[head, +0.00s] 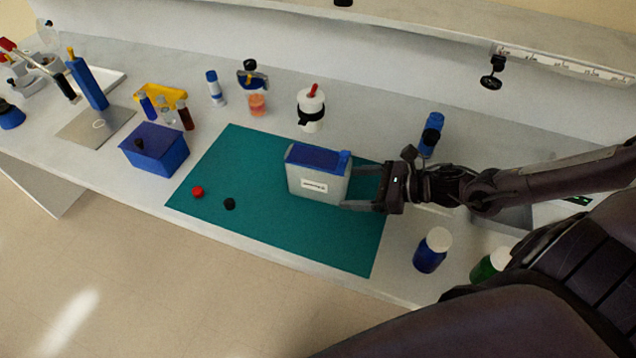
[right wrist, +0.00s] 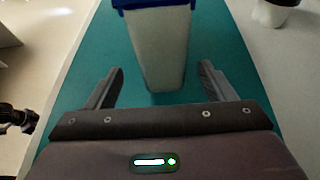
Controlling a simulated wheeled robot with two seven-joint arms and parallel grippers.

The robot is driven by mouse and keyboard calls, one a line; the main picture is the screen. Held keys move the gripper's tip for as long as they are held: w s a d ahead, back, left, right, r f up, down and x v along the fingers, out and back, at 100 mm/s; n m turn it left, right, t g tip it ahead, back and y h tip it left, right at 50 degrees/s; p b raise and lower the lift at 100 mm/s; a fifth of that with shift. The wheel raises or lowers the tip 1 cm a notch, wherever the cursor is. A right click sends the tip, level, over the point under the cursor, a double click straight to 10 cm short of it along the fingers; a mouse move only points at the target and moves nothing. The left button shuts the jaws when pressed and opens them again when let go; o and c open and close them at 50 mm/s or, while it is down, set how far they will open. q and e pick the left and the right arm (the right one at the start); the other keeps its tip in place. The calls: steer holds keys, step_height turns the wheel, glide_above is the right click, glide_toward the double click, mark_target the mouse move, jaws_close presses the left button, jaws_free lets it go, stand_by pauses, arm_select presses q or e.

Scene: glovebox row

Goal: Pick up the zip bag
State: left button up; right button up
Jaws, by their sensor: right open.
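The zip bag, as I take it, is a pale boxy item (head: 318,184) with a blue top and a white label, standing on the teal mat (head: 245,150). My right gripper (head: 348,188) is open at its right end. In the right wrist view the pale body (right wrist: 160,50) stands ahead, between the two fingers of the gripper (right wrist: 160,82), with a visible gap on each side. Its top is cut off there by the frame edge. My left gripper does not show in the head view.
A red cap (head: 197,192) and a black cap (head: 230,204) lie on the mat. A blue box (head: 155,150) stands left. A white bottle (head: 311,110) stands behind the mat, a blue jar (head: 432,250) front right. The mat's left half is mostly clear.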

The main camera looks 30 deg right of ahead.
mark_target(331, 185)
steer(key=x, duration=0.5)
steer(key=shift+w+a+r+p, duration=0.1)
steer(key=shift+w+a+p, duration=0.1)
steer(key=shift+w+p, duration=0.2)
steer(key=shift+w+a+f, duration=0.25)
steer(key=c, duration=1.1)
